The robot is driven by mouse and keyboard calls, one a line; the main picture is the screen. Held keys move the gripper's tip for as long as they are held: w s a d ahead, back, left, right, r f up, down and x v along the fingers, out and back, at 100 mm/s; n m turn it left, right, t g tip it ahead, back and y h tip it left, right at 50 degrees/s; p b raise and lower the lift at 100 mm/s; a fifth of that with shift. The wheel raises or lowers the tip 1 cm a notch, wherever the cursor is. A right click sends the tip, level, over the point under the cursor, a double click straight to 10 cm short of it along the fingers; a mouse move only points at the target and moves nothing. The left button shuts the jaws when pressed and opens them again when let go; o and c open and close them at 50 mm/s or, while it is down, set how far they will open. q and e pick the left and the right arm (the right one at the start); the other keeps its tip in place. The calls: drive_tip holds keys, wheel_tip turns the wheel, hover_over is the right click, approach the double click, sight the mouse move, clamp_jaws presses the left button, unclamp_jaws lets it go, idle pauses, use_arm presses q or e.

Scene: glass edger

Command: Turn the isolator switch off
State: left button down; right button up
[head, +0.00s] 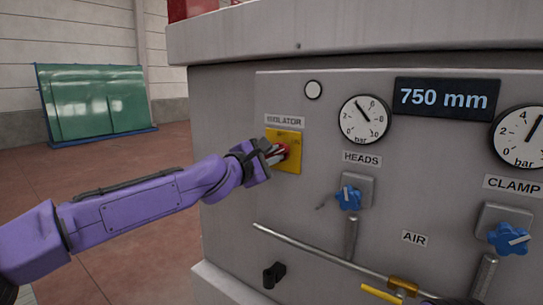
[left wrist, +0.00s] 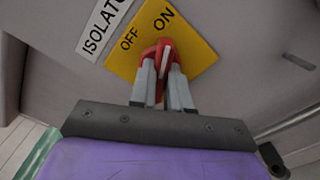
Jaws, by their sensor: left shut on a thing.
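The isolator switch is a red handle (left wrist: 160,52) on a yellow plate (head: 284,137) on the grey machine panel, below the ISOLATOR label (head: 284,121). In the left wrist view the plate (left wrist: 190,45) carries the words OFF and ON, and the handle's white mark points roughly towards ON. My left gripper (head: 277,154) reaches in from the left and is shut on the red handle. Its grey fingers (left wrist: 164,86) sit on both sides of the handle and hide part of it.
Right of the switch are a gauge (head: 365,120), a blue HEADS knob (head: 348,198) and a blue CLAMP knob (head: 510,238). A pipe (head: 320,257) with a yellow lever (head: 381,294) runs below. Open floor lies left, with green glass sheets (head: 95,102) behind.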

use_arm(q)
drive_tip(key=shift+n, duration=0.3)
drive_tip(key=n, duration=0.5)
drive_tip(key=shift+f+n+b, duration=0.1)
drive_tip(key=shift+n+b, duration=0.2)
drive_tip(key=n+b, duration=0.1)
drive_tip(key=n, duration=0.4)
drive_tip(key=shift+n, duration=0.3)
drive_tip(key=c, duration=1.1)
unclamp_jaws()
